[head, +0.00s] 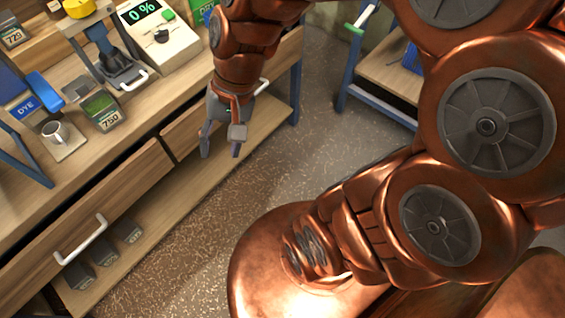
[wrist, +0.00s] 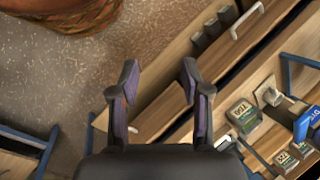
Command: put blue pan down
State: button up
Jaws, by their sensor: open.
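My gripper (head: 221,148) hangs in front of the wooden bench, close to its front edge and above the lower shelf. Its two fingers are apart with nothing between them. In the wrist view my gripper (wrist: 158,80) is also open and empty, over the bench's drawer fronts. I cannot make out a blue pan for certain in either view. A blue object (head: 412,58), partly cut off behind my arm, shows at the second table on the right; I cannot tell what it is.
The bench drawer (head: 95,215) has a white handle, and dark blocks (head: 105,252) lie on the lower shelf. Speckled floor is clear between bench and table.

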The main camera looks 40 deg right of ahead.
jog(key=s+d+n+g+h, duration=0.1)
jog(key=s+d+n+h, duration=0.3)
jog(key=s, duration=0.6)
jog(key=shift+s+d+f+n+h, duration=0.3)
jog(key=shift+d, duration=0.9)
notch_tip(320, 180, up, 7)
jog(key=p, duration=0.6)
jog(key=shift+f+p, duration=0.2)
jog(key=shift+p, duration=0.1)
